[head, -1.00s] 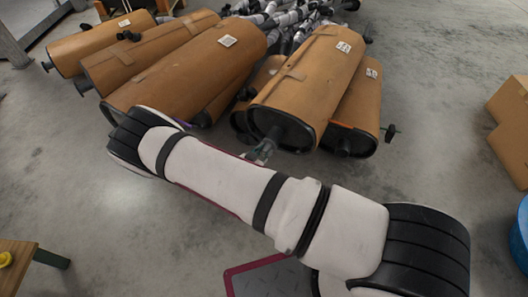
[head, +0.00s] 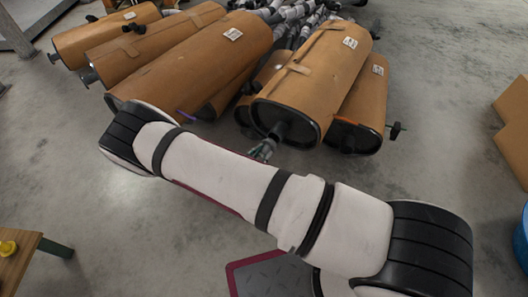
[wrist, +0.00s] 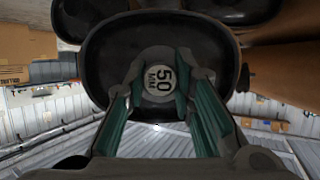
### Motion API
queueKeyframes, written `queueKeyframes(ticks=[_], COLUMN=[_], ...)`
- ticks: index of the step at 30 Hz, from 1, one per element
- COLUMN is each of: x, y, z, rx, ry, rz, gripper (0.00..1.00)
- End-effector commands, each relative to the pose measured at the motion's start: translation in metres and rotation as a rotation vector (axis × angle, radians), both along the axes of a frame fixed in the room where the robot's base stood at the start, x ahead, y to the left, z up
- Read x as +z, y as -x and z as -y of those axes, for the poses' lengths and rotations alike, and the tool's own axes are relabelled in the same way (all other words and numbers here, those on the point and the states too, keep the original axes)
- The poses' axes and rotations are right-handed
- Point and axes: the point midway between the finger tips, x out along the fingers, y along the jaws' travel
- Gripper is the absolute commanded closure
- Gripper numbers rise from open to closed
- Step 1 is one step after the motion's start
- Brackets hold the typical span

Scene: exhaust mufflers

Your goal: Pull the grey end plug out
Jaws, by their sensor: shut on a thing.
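The grey end plug (wrist: 158,78) is a round cap marked "50 MM", at the middle of the black end face (wrist: 110,60) of a muffler in the wrist view. My gripper (wrist: 159,72) has its teal-padded fingers on either side of the plug and is shut on it. In the head view, my gripper (head: 264,149) is at the short pipe end (head: 279,131) of the front brown-wrapped muffler (head: 318,85). The plug is still at the end face, and its depth in the pipe is hidden. My white arm covers the foreground.
More brown-wrapped mufflers lie left (head: 195,65) and close by on the right (head: 362,100). Cardboard boxes (head: 510,125) and a blue drum (head: 519,240) stand at the right edge. A wooden table (head: 25,265) is at lower left.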

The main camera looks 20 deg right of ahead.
Motion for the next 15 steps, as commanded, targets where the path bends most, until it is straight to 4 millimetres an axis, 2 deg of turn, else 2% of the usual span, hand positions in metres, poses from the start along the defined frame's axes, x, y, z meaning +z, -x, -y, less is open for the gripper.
queueKeyframes(ticks=[15], x=[0.0], y=[0.013], z=[-0.013], rx=[0.0], ry=[0.001], rz=[-0.001], gripper=[1.0])
